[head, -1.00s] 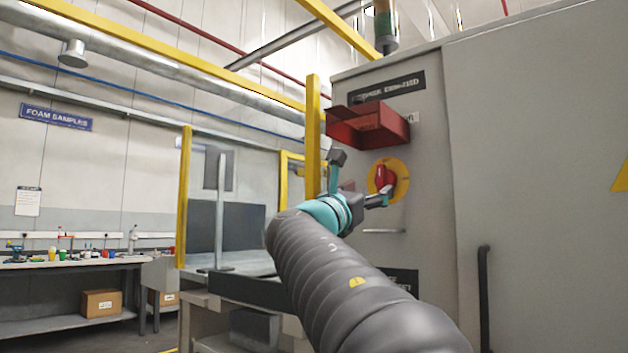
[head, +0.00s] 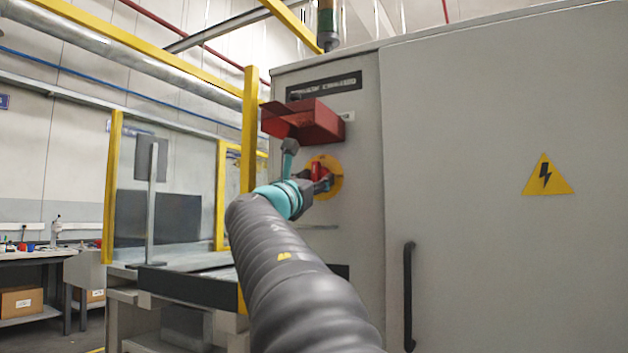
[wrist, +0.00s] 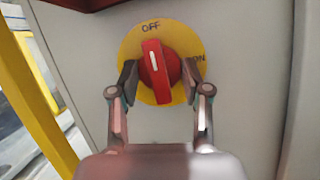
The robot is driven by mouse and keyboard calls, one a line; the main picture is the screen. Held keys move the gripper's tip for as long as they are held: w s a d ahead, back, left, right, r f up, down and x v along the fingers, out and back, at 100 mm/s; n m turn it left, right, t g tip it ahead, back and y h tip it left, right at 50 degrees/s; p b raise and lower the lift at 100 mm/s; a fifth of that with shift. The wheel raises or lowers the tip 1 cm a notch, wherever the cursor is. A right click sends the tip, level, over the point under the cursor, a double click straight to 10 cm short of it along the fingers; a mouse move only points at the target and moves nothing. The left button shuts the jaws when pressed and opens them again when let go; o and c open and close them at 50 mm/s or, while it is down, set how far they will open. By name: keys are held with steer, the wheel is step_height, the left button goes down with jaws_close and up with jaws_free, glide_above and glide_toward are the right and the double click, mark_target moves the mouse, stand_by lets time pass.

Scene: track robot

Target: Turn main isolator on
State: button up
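The main isolator is a red rotary knob (wrist: 158,72) on a round yellow plate (wrist: 133,45), on the grey cabinet's front. The white line on its handle points up to the printed OFF; ON is printed at the plate's right. In the head view the red knob (head: 318,172) is partly hidden by my gripper (head: 310,172). In the wrist view my gripper (wrist: 159,78) is open, with one finger on each side of the knob's handle. The fingertips look apart from the handle; whether they touch the plate I cannot tell.
A red box-like hood (head: 315,122) sticks out from the cabinet (head: 355,200) just above the knob. A yellow post (head: 250,130) stands left of the cabinet. A black door handle (head: 408,295) and a warning triangle (head: 547,177) are at right.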

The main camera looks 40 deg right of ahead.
steer(key=shift+c, duration=1)
steer(key=shift+m, duration=0.4)
steer(key=m+g, duration=0.1)
steer(key=m, duration=0.1)
steer(key=shift+w+m+h+b, duration=0.1)
steer(key=shift+m+h+b, duration=0.2)
steer(key=shift+b, duration=0.05)
steer(key=m+g, duration=0.2)
steer(key=m, duration=0.2)
steer(key=m+g, duration=0.2)
steer(key=m, duration=0.2)
steer(key=shift+w+a+r+m+g+p, duration=0.1)
steer(key=shift+w+m+g+p, duration=0.1)
steer(key=shift+m+g+p, duration=0.15)
steer(key=m+g, duration=0.1)
steer(key=m, duration=0.1)
steer(key=m+g+y, duration=0.1)
steer(key=m, duration=0.2)
steer(key=shift+w+r+m+y, duration=0.1)
steer(key=shift+m+y, duration=0.15)
steer(key=shift+y, duration=0.05)
steer(key=m+y, duration=0.1)
steer(key=m, duration=0.2)
steer(key=shift+r+m+g, duration=0.1)
steer(key=shift+m+g, duration=0.2)
steer(key=shift+g, duration=0.05)
steer(key=shift+m+y, duration=0.4)
steer(key=shift+m, duration=0.2)
